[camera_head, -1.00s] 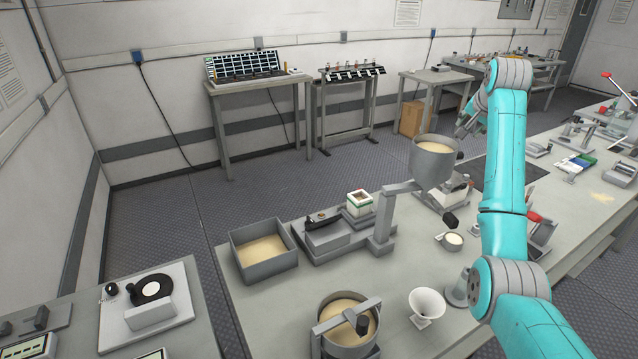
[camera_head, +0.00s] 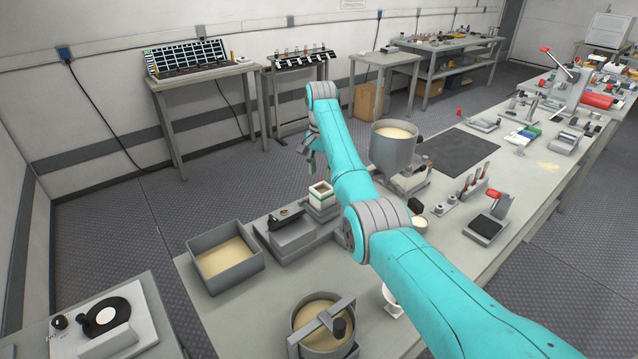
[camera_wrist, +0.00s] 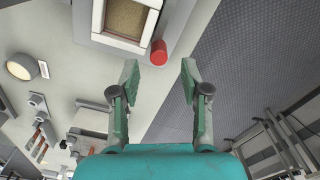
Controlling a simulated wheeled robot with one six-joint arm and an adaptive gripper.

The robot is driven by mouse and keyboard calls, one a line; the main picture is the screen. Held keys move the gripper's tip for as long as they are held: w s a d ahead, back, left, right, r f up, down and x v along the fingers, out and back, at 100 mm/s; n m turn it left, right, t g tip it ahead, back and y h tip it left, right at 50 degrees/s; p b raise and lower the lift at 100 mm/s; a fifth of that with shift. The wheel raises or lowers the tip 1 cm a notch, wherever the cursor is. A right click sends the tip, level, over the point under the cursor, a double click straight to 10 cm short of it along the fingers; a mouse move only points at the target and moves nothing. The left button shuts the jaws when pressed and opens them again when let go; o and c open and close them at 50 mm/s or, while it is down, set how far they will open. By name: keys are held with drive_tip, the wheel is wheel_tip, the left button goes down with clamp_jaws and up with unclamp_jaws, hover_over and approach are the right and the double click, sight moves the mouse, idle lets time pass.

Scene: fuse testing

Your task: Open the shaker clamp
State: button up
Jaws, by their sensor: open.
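The likely shaker is a small square sand-filled box (camera_head: 322,195) with a pale rim, on a grey base on the bench. In the wrist view, the box (camera_wrist: 125,20) is at the top, with a red cylindrical knob (camera_wrist: 158,52) at its lower right corner. I cannot tell whether this knob is the clamp, or whether the clamp is open or shut. My gripper (camera_head: 308,148) is above and behind the box in the head view. In the wrist view, its fingers (camera_wrist: 159,80) are spread and empty, with the knob ahead between them, apparently untouched.
A large sand-filled pot (camera_head: 392,150) stands right of my arm. A grey sand tray (camera_head: 225,258) lies left of the box. A sand bowl with a crossbar (camera_head: 322,325) is in front. A dark mat (camera_head: 455,152) lies farther right. My arm hides part of the bench.

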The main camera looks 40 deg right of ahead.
drive_tip(key=shift+d+f, duration=0.1)
drive_tip(key=shift+f, duration=2.55)
clamp_jaws()
